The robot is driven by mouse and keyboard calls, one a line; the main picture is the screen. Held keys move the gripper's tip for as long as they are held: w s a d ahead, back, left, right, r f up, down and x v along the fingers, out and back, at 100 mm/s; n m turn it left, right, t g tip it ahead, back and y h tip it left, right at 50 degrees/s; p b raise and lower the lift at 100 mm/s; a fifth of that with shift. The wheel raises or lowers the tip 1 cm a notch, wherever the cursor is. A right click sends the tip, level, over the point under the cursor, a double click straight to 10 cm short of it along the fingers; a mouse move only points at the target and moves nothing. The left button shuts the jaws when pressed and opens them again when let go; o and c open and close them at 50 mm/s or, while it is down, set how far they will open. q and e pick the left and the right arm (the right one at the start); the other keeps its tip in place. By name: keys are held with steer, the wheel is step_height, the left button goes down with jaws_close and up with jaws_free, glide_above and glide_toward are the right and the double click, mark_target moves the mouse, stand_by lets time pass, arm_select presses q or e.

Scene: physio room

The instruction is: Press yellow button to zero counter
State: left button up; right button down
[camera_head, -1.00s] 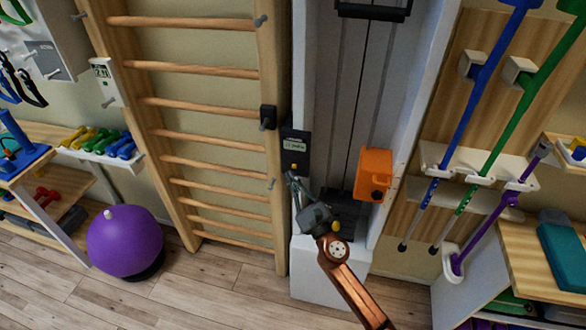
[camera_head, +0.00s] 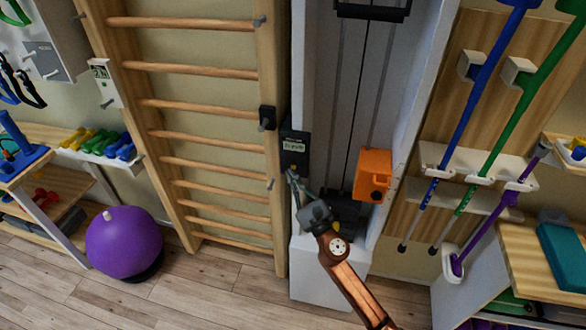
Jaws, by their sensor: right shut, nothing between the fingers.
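The counter (camera_head: 295,137) is a black box with a small pale display, fixed on the white frame of the pulley machine just right of the wall bars. The yellow button sits low on its face and is mostly hidden behind my fingertips. My right gripper (camera_head: 292,175) is shut and empty, pointing up at the counter's lower part. Its tips overlap the button's place; I cannot tell whether they touch it. The display digits are too small to read. My left gripper is not in view.
An orange box (camera_head: 373,175) sits close right of my right gripper. Wooden wall bars (camera_head: 205,146) stand left, with a black clamp (camera_head: 267,118) on their right post. A purple ball (camera_head: 124,243) lies on the floor. Canes and crutches (camera_head: 462,110) hang at the right.

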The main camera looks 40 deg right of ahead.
stand_by(0.7)
steer(key=shift+w+d, duration=0.3)
steer(key=shift+d, duration=0.05)
steer(key=shift+w+d, duration=0.35)
stand_by(0.8)
steer(key=shift+s+a, duration=0.65)
steer(key=shift+a, duration=0.05)
stand_by(0.4)
steer(key=shift+s+a+p, duration=0.55)
steer(key=shift+s+a, duration=1.05)
steer(key=shift+a, duration=0.3)
